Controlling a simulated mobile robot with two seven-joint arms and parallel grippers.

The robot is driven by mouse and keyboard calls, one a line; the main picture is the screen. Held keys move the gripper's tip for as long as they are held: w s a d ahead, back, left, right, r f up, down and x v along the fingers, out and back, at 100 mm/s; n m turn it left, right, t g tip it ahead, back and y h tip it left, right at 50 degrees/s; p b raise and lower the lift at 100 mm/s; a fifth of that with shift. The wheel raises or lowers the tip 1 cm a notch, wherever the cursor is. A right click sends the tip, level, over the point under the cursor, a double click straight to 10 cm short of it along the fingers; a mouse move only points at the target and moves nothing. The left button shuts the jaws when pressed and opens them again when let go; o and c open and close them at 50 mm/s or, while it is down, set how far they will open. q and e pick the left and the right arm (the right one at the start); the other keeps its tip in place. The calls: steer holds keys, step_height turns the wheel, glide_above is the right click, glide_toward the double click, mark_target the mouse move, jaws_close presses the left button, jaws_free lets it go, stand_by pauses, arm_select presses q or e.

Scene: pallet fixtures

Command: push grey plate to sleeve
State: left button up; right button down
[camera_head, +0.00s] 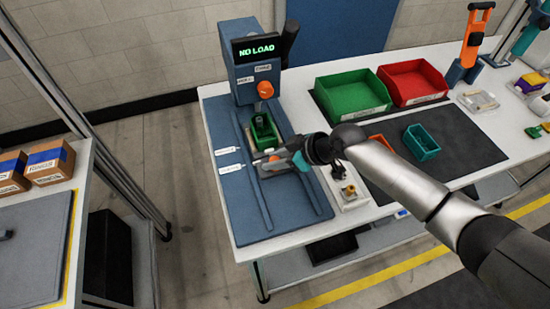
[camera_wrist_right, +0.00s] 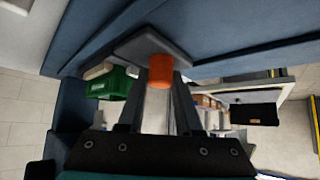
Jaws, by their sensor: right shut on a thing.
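The grey plate (camera_head: 268,173) lies between the rails of the blue base, mostly under my right gripper (camera_head: 288,160). In the wrist view the grey plate (camera_wrist_right: 135,40) bears an orange knob (camera_wrist_right: 160,68). My right gripper (camera_wrist_right: 160,95) is shut on that knob, with a finger on each side of it. A small green bin (camera_head: 263,132) sits just beyond the gripper, below the press head; it also shows in the wrist view (camera_wrist_right: 112,84). I cannot tell which part is the sleeve. My left gripper is not in view.
The blue press (camera_head: 250,70) reads "NO LOAD" and stands at the back of its base (camera_head: 238,215). A white block with a brass fitting (camera_head: 348,190) lies right of the base. Large green (camera_head: 350,95) and red (camera_head: 412,82) bins and a teal bin (camera_head: 421,142) stand farther right.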

stand_by(0.7)
steer(key=shift+w+a+b, duration=0.15)
steer(key=shift+w+b, duration=0.3)
steer(key=shift+b, duration=0.05)
steer(key=c, duration=0.9)
jaws_free()
steer(key=shift+o, duration=0.2)
steer(key=p+v, duration=0.1)
steer(key=v, duration=1.4)
steer(key=shift+s, duration=0.1)
